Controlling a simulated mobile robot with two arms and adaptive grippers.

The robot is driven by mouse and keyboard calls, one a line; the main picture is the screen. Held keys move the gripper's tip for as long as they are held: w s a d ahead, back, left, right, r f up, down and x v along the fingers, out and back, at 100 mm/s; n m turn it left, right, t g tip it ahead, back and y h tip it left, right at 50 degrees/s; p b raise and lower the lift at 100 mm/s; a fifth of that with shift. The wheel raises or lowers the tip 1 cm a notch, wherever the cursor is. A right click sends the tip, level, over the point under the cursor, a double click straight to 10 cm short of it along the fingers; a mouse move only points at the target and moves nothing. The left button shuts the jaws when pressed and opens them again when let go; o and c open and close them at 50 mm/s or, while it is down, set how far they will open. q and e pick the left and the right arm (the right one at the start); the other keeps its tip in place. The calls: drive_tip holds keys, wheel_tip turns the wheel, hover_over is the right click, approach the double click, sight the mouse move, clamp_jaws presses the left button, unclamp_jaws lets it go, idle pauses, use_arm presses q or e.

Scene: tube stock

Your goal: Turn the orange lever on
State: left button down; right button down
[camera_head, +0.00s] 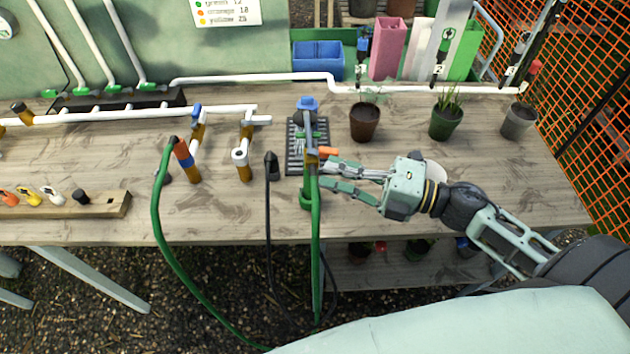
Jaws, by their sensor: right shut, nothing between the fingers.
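The orange lever (329,151) is a small bar at the right side of an upright fitting (311,158) on the wooden table, pointing right. A green hose (316,235) hangs from the fitting over the table's front edge. My right gripper (325,173) comes in from the right, just below the lever and close to the fitting. It is shut and empty. Whether its upper finger touches the lever cannot be told. My left gripper is not in view.
A dark grate (292,162) lies behind the fitting. Potted plants (365,122) stand at the back right. A black hose (269,205) and another green hose (157,215) hang to the left. White pipes (130,113) run along the back left.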

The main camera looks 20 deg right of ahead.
drive_tip(key=shift+w+d+n+g+y+b, duration=0.3)
drive_tip(key=shift+d+g, duration=0.1)
drive_tip(key=shift+d, duration=0.25)
idle(0.6)
